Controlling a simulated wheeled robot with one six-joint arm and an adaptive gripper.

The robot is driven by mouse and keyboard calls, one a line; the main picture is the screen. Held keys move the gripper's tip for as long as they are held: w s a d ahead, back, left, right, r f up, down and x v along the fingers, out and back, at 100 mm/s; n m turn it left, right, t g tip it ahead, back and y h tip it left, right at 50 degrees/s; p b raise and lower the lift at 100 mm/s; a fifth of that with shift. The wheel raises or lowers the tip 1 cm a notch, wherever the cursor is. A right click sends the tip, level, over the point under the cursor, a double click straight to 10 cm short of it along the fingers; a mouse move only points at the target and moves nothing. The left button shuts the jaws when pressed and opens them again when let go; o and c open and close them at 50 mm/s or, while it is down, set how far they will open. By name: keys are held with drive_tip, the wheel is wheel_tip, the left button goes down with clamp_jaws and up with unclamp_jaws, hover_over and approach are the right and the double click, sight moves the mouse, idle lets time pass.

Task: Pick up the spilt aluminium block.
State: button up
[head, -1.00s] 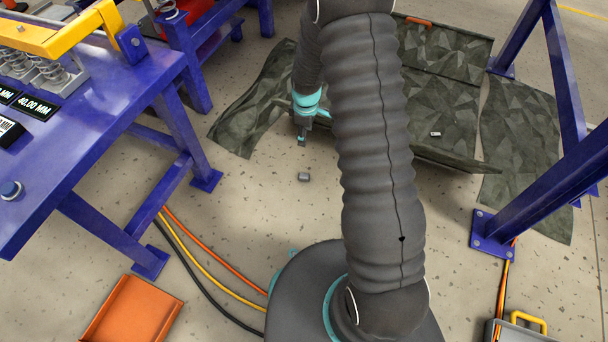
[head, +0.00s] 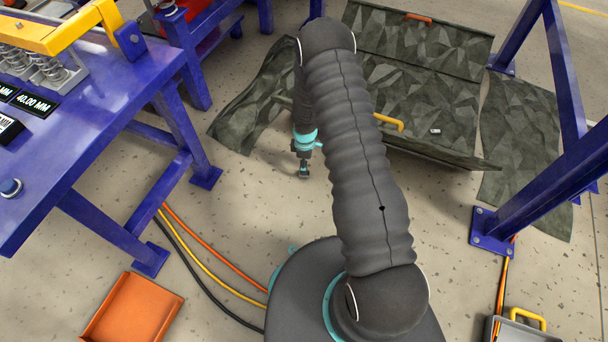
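My gripper (head: 304,171) points down at the floor in the middle of the head view, left of my forearm. The grey aluminium block on the floor is now almost wholly hidden under or behind the gripper's tip. I cannot tell whether the fingers are around it, touching it or just above it. The fingers are too small to tell open from shut. A second small metallic piece (head: 435,131) lies on the dark green camouflage-like sheet to the right.
A blue steel bench (head: 95,120) stands at left, a blue frame (head: 540,185) at right. Orange, yellow and black cables (head: 215,271) cross the floor. An orange tray (head: 133,312) lies at lower left, a grey case with a yellow handle (head: 520,325) at lower right. A yellow handle (head: 388,122) shows on the sheet.

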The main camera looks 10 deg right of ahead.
drive_tip(key=shift+w+a+f+b, duration=0.1)
drive_tip(key=shift+a+f+b, duration=0.1)
drive_tip(key=shift+f, duration=1.2)
drive_tip(key=shift+a+f+b, duration=0.1)
drive_tip(key=shift+f+b, duration=0.05)
drive_tip(key=shift+f, duration=1.2)
drive_tip(key=c, duration=0.9)
